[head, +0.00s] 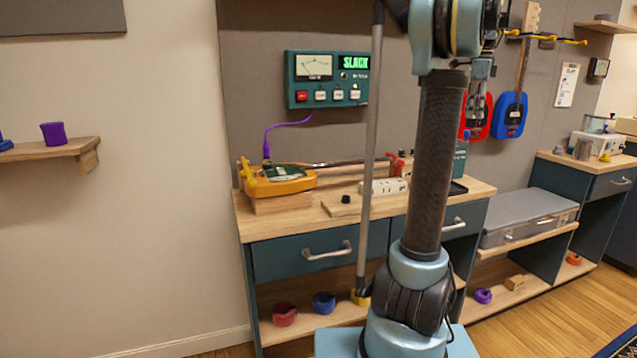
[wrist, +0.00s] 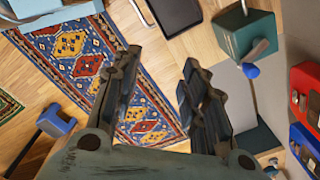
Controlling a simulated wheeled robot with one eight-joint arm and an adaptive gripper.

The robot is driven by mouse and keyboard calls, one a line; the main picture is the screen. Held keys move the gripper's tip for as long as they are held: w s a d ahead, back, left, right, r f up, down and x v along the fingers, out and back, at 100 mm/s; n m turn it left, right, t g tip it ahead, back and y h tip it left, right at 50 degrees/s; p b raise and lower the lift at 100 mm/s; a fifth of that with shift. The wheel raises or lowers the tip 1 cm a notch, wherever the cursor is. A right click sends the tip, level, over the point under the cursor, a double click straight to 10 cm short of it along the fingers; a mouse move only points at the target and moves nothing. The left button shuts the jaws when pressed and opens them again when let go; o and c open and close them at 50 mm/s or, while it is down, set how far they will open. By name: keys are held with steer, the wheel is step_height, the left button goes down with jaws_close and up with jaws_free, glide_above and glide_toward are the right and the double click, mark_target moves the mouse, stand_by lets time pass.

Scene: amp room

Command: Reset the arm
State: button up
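My arm (head: 436,160) stands upright in the middle of the head view and is bent over at the top. My gripper (wrist: 160,75) fills the lower middle of the wrist view. Its two dark fingers are spread apart, and nothing is between them. Beyond them are the wooden floor and a patterned rug (wrist: 85,52).
A workbench (head: 285,222) with an orange device (head: 278,183) stands behind my arm. A green meter panel (head: 327,79) hangs above it. Red and blue guitars (head: 510,115) hang at right, near my gripper. A wall shelf (head: 50,150) is at left.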

steer(key=s+a+f+n+t, duration=0.1)
steer(key=s+a+f+n, duration=0.55)
steer(key=a, duration=0.35)
steer(key=s+a+f+n, duration=0.5)
steer(key=s+a+f, duration=0.15)
steer(key=a, duration=0.45)
steer(key=s+a+f+n, duration=0.3)
steer(key=s+f, duration=0.2)
steer(key=f, duration=0.3)
steer(key=s+a+f+n, duration=0.4)
steer(key=s+f, duration=0.2)
steer(key=f, duration=0.1)
steer(key=s+a+f+n+t, duration=0.1)
steer(key=s+a+f+n, duration=0.2)
steer(key=f, duration=0.5)
steer(key=shift+s+a+f+n, duration=0.15)
steer(key=shift+s+f+n, duration=0.15)
steer(key=shift+s+n, duration=0.7)
steer(key=shift+s+m, duration=0.2)
steer(key=shift+m, duration=0.05)
steer(key=shift+w+f, duration=0.2)
steer(key=shift+w, duration=0.25)
